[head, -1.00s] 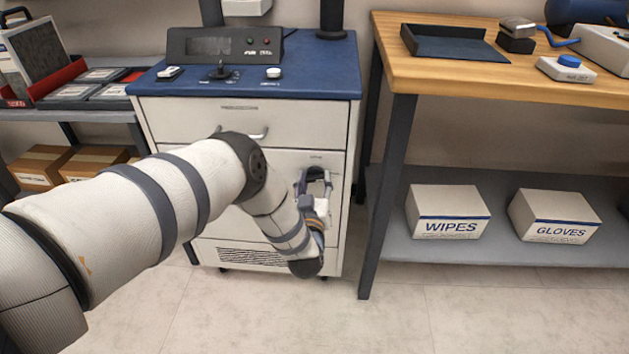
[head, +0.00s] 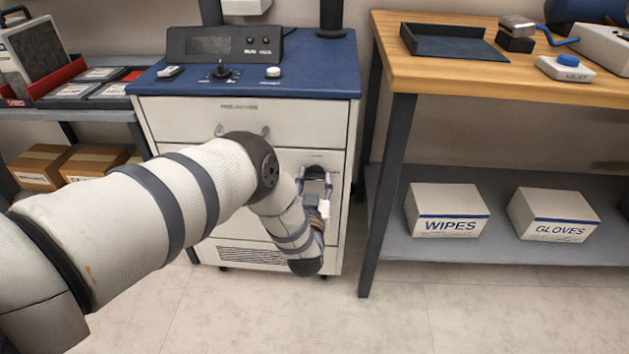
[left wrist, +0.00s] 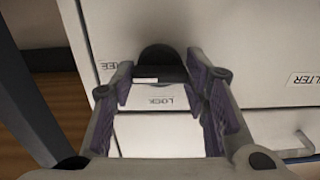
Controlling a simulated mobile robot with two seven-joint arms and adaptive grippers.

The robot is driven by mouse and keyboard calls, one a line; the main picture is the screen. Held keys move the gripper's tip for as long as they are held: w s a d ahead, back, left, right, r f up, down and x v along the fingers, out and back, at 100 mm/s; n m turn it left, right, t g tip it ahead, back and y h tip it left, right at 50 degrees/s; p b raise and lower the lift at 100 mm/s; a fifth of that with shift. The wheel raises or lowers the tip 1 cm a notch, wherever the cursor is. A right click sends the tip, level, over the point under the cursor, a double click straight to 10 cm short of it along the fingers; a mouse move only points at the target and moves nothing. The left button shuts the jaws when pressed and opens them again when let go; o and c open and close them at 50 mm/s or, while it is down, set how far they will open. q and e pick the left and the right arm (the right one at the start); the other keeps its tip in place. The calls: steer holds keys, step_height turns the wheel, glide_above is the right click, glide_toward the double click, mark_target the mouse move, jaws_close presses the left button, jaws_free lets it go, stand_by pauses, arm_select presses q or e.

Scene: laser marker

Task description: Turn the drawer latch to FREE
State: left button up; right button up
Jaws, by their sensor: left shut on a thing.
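The drawer latch (left wrist: 164,58) is a dark round knob on the white cabinet front, with a small white bar across its lower part in the left wrist view. My left gripper (left wrist: 163,88) has one finger on each side of it and is shut on it. A LOCK label (left wrist: 160,101) sits below the knob, and a partly covered label ending in "REE" (left wrist: 107,66) is to its left. In the head view the latch (head: 317,172) shows dark behind my left gripper (head: 316,182), at the cabinet's right side. My right gripper is out of view.
The white cabinet (head: 180,115) has a blue top (head: 315,75) carrying a control box (head: 215,45). My left arm covers much of its front. A wooden bench (head: 500,85) with a dark leg (head: 388,200) stands close on the right. Open floor lies in front.

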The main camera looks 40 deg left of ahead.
arm_select(q)
steer(key=o, duration=1.1)
steer(key=shift+o, duration=0.2)
steer(key=v, duration=1.2)
steer(key=shift+s, duration=0.1)
